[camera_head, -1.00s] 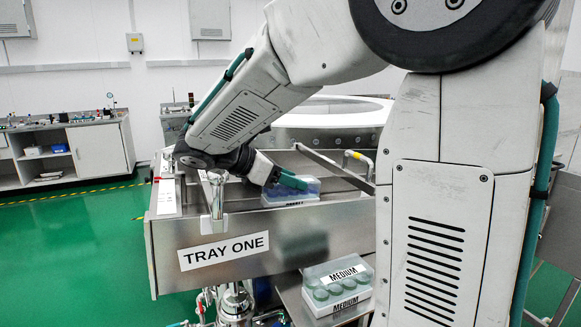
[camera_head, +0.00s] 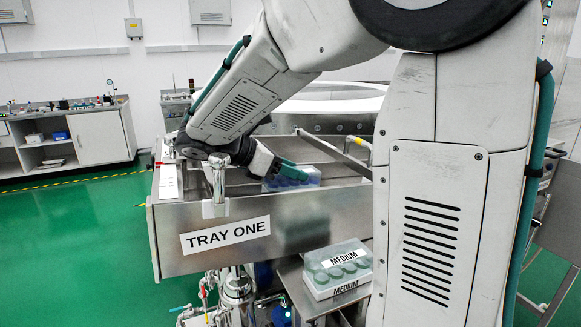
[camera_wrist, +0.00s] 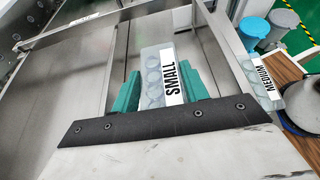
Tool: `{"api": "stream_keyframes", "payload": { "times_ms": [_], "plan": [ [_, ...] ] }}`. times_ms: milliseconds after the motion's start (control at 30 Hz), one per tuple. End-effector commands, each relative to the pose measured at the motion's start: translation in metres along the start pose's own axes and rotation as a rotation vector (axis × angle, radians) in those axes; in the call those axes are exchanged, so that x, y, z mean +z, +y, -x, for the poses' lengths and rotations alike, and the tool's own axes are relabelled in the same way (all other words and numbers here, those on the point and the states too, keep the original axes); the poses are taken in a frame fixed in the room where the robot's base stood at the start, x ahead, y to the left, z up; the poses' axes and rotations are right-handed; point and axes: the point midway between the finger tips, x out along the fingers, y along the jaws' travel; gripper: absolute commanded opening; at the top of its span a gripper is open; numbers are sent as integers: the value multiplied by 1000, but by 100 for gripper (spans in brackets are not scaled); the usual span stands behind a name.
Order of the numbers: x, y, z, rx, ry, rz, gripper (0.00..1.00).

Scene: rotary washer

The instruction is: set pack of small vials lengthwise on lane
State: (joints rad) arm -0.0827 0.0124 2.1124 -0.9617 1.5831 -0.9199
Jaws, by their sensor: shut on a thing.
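The pack of small vials (camera_head: 300,178) is a clear box of round vials; its white SMALL label shows in the wrist view (camera_wrist: 174,82). My gripper (camera_head: 285,172) is shut on the pack, with a teal finger on each side, as the wrist view (camera_wrist: 158,88) shows. The pack is over the steel tray of the TRAY ONE station, near its front wall (camera_head: 290,222). The lane (camera_wrist: 95,78) is a steel surface between metal rails in the wrist view. I cannot tell whether the pack touches the surface under it.
A pack marked MEDIUM (camera_head: 338,270) stands on a lower shelf in front of the tray. A metal guide rail (camera_head: 335,155) runs slantwise behind my gripper. A steel post (camera_head: 218,185) stands at the tray's front left. The round washer rim (camera_head: 330,105) is behind.

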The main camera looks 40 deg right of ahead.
Motion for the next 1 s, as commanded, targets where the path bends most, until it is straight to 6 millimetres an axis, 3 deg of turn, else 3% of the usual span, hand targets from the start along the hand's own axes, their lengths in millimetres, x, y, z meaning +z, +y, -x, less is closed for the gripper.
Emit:
{"api": "stream_keyframes", "payload": {
  "times_ms": [133, 167, 233, 567, 1000],
  "plan": [
    [-3, 0, -1, 0, 0, 0, 19],
    [-3, 0, -1, 0, 0, 0, 53],
    [-3, 0, -1, 0, 0, 0, 70],
    [-3, 0, 2, 1, 0, 0, 70],
    [-3, 1, 68, 3, 0, 1, 70]
  ]
}}
